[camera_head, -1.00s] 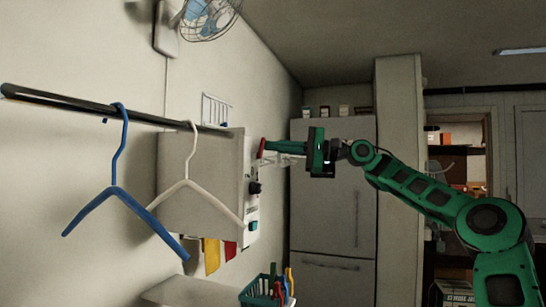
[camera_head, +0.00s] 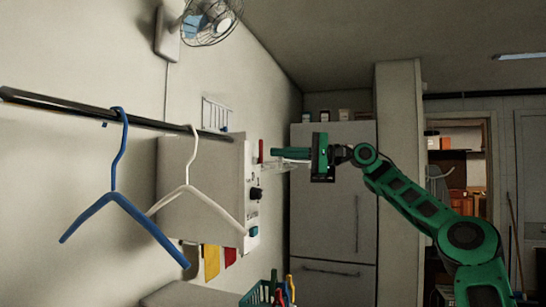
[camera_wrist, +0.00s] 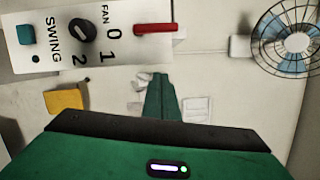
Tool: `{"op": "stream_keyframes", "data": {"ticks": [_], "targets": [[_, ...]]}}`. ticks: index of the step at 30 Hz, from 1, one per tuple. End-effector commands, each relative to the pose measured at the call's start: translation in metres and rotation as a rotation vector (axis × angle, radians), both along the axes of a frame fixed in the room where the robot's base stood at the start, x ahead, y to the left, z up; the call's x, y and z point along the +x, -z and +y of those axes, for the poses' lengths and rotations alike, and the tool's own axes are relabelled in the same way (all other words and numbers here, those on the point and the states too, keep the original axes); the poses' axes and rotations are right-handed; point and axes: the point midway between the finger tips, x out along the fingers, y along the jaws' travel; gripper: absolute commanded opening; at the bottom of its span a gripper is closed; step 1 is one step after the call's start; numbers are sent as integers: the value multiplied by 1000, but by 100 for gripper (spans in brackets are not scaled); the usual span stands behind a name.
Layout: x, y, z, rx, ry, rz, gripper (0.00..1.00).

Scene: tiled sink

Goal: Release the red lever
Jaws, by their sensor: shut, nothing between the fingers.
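The red lever (camera_head: 261,150) sticks out at the side of the control box and stands upright in the head view. In the wrist view the red lever (camera_wrist: 156,28) lies level across the panel's edge, beside the FAN marking. My gripper (camera_head: 273,153) is shut and empty, its fingertips just right of the lever with a small gap in the head view. In the wrist view the shut green fingers (camera_wrist: 162,80) point up below the lever, apart from it.
The control box (camera_head: 202,175) carries a black knob (camera_wrist: 82,30) and a teal button (camera_wrist: 25,35). A fan (camera_head: 208,20) hangs on the wall. Blue (camera_head: 118,195) and white (camera_head: 190,186) hangers hang from a rail. A basket (camera_head: 258,294) stands below. A fridge (camera_head: 330,200) is behind my gripper.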

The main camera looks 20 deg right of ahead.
Motion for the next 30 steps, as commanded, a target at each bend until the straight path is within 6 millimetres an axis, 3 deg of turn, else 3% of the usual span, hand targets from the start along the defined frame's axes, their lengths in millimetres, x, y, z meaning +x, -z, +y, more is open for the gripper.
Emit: {"op": "stream_keyframes", "data": {"ticks": [16, 30], "targets": [[-32, 0, -67, 1, -7, -3, 0], [-37, 0, -75, 0, -9, -4, 0]]}}
